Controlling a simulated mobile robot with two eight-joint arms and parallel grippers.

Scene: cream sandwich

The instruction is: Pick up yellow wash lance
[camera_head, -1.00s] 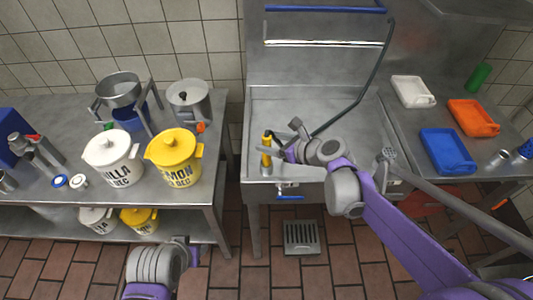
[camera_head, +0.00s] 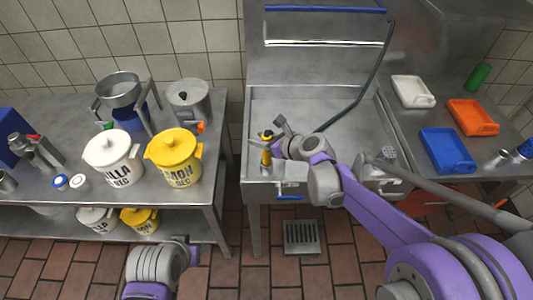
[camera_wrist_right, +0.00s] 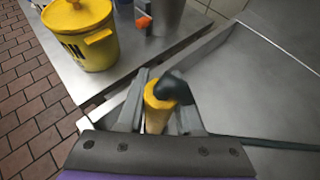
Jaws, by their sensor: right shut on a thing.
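The yellow wash lance (camera_head: 266,157) stands upright at the front left edge of the steel sink, with a dark top. It also shows in the right wrist view (camera_wrist_right: 156,112), between the two fingers, its black head bending to the right. My right gripper (camera_head: 267,147) is shut on the lance near its upper part; in the wrist view the gripper (camera_wrist_right: 160,108) has a finger on each side of it. The lower end of the lance is hidden in the wrist view. My left arm shows at the bottom of the head view, but its gripper fingers cannot be made out.
A steel table at left holds a white bucket (camera_head: 110,156), a yellow bucket (camera_head: 174,158) and pots. The sink basin (camera_head: 310,110) behind the lance is empty. White (camera_head: 412,90), orange (camera_head: 472,118) and blue (camera_head: 446,152) containers lie on the right counter.

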